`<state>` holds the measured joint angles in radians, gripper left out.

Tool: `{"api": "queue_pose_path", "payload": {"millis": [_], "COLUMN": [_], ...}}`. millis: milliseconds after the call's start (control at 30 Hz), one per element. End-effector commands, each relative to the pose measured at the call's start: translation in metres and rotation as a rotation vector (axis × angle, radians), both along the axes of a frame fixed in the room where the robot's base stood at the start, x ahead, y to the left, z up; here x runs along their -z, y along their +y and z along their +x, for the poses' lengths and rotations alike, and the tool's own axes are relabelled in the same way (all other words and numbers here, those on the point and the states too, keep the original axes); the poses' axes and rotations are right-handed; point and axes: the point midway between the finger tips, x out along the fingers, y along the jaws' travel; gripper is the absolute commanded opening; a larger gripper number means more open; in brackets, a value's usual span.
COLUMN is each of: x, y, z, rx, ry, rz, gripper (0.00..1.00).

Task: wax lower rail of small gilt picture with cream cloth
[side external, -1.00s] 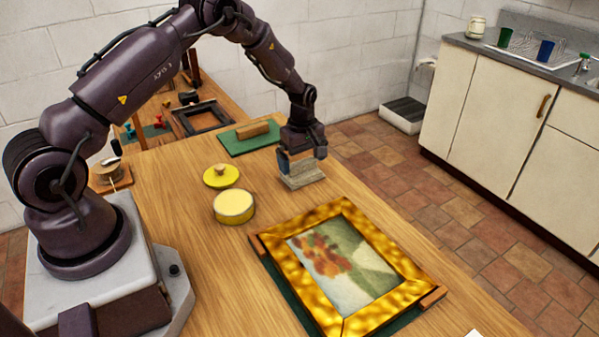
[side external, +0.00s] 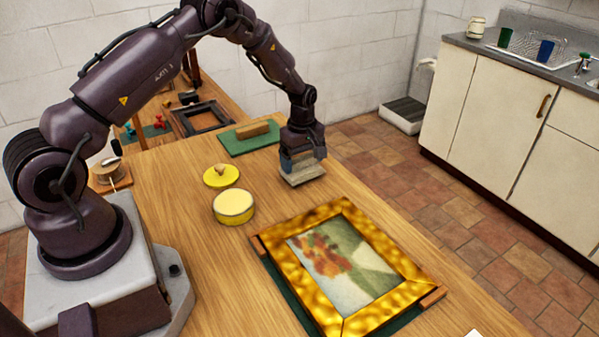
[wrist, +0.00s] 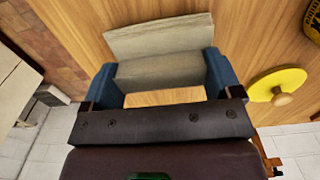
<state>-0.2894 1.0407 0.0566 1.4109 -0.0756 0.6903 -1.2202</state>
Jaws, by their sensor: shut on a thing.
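My gripper (side external: 303,162) points down at the far right part of the bench, with its blue fingers shut on the folded cream cloth (side external: 306,179). In the wrist view the cloth (wrist: 160,70) sits between the two fingers, and a flat part of it extends beyond them. It is low over the bench; I cannot tell whether it touches. The small gilt picture (side external: 408,264), with a painted flower scene, lies face up nearer the camera, apart from the gripper. An open round yellow tin with pale wax (side external: 233,205) stands to the gripper's left.
The tin's yellow lid (side external: 221,176) lies behind the tin. A green mat (side external: 236,147) with a wooden block (side external: 252,129) lies behind the gripper. A dark empty frame (side external: 202,118) is farther back. Green padding (side external: 285,285) and wooden strips border the picture. Bare bench separates cloth and picture.

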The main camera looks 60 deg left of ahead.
Motion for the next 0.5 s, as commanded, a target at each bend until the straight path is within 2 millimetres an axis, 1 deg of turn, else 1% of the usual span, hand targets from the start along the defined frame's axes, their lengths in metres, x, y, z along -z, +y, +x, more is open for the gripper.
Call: {"api": "queue_pose_path", "payload": {"millis": [100, 500], "x": [-0.011, -0.042], "y": [0.0, 0.0], "z": [0.0, 0.0], "rx": [0.001, -0.001], "ry": [-0.001, 0.0], "rz": [0.0, -0.001], "gripper": [0.56, 0.56]}}
